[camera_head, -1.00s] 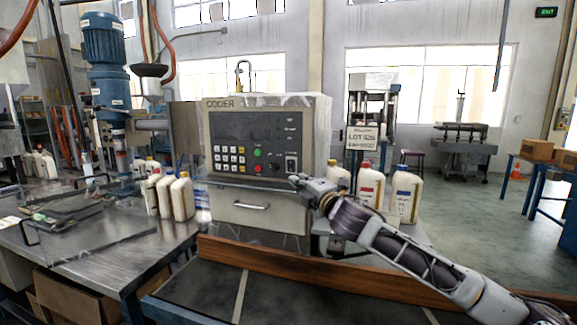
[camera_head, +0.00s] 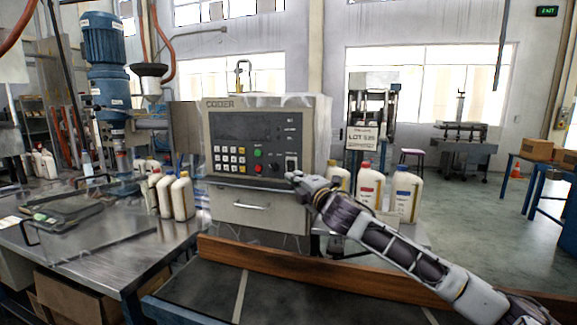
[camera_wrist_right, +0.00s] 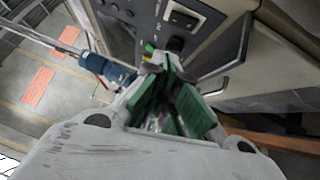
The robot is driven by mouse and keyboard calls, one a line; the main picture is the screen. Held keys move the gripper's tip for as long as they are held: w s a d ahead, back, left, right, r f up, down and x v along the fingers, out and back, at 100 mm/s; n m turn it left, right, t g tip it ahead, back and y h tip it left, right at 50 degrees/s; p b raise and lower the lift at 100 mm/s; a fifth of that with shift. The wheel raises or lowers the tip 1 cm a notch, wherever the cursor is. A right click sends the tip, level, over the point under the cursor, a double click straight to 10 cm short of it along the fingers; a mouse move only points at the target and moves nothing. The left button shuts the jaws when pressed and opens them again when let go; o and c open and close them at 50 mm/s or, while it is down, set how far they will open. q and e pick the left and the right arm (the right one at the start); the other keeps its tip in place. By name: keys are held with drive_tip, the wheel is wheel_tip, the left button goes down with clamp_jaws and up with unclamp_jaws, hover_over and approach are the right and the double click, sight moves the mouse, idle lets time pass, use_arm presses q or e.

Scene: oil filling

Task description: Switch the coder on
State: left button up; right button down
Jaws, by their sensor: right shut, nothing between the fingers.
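The coder (camera_head: 222,122) is a pale box with a dark control panel, standing behind the conveyor. Its panel has a keypad (camera_head: 229,158), a green button (camera_head: 257,152), a red button (camera_head: 258,168) and a pale-framed switch (camera_head: 291,163) at the lower right. My right gripper (camera_head: 292,177) is shut and empty, its tips just below that switch in the picture. In the right wrist view the gripper (camera_wrist_right: 167,62) points at the panel, and a rocker switch (camera_wrist_right: 183,18) shows beyond the tips. I cannot tell whether the tips touch the panel. My left gripper is not in view.
A wooden rail (camera_head: 270,262) runs along the conveyor (camera_head: 195,288) in front of the coder. White bottles stand left (camera_head: 182,197) and right (camera_head: 406,194) of the coder. A metal table (camera_head: 120,255) is at the left. Open floor lies at the right.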

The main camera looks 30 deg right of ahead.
sight(291, 166)
drive_tip(key=shift+w+d+r+p, duration=0.2)
drive_tip(key=shift+w+d, duration=0.35)
drive_tip(key=shift+w, duration=1.05)
drive_tip(key=shift+w+d+r+p, duration=0.2)
drive_tip(key=shift+w+d, duration=0.4)
drive_tip(key=shift+w, duration=1)
drive_tip(key=shift+w+d+r+p, duration=0.1)
drive_tip(key=shift+w+d+r, duration=0.35)
drive_tip(key=shift+w, duration=1.15)
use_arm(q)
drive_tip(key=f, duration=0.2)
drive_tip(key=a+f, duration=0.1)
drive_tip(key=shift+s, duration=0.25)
use_arm(e)
drive_tip(key=shift+d+f, duration=0.1)
drive_tip(key=shift+f, duration=0.05)
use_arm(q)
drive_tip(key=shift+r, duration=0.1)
